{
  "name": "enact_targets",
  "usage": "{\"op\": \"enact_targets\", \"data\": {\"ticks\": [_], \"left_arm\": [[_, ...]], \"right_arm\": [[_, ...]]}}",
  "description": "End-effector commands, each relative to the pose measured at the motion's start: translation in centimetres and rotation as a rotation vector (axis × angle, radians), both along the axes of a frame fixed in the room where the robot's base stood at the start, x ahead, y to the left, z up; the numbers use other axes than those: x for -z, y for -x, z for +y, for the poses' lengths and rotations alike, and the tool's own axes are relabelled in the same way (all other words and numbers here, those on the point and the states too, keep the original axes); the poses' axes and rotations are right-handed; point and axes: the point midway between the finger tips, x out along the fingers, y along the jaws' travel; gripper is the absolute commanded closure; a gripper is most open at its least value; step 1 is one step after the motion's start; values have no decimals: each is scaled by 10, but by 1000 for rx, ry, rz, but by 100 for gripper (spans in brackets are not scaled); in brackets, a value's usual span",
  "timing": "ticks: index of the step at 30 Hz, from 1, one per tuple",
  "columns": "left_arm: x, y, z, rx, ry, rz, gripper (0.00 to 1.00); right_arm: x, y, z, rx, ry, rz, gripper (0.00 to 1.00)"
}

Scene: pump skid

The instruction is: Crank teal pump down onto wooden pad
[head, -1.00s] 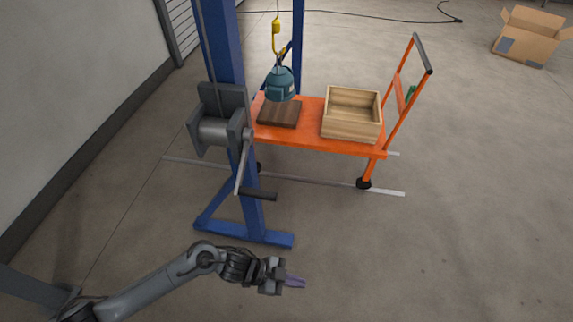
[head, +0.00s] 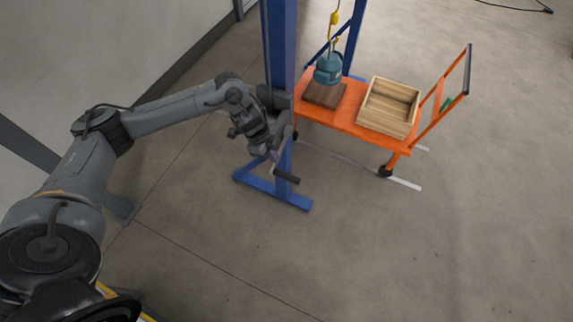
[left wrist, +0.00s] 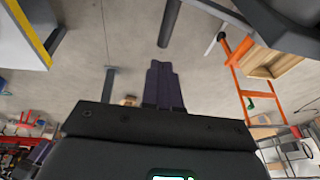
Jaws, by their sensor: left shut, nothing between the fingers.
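The teal pump (head: 328,70) hangs from a yellow hook (head: 334,18) over the dark wooden pad (head: 322,96) on the orange cart; I cannot tell the gap between them. The winch on the blue post is mostly hidden behind my left arm. Its crank handle, a black grip (head: 286,177), sticks out at the lower right. My left gripper (head: 274,160) is beside the crank, close to the grip. In the left wrist view its purple fingers (left wrist: 162,85) are shut and empty, with a dark bar, likely the grip (left wrist: 170,22), just beyond the tips. My right gripper is not in view.
The orange cart (head: 345,122) also carries an open wooden box (head: 388,126) and has a push handle on the right. The blue post (head: 280,45) and its foot (head: 295,200) stand close to my left arm. The floor in front is clear.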

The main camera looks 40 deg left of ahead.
Motion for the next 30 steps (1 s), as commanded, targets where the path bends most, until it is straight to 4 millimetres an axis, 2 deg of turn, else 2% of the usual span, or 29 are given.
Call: {"op": "enact_targets", "data": {"ticks": [2, 5, 11, 21, 30], "left_arm": [[-2, -2, -2, 2, 1, -3, 100], [5, -4, -5, 1, 3, -4, 100], [34, -9, -12, 1, 4, -3, 100], [94, -21, -27, 0, 2, -3, 100], [123, -30, -23, 1, 2, -5, 100]], "right_arm": [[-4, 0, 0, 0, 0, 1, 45], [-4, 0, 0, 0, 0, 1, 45], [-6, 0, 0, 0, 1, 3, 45], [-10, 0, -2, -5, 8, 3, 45], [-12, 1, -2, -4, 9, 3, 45]]}}
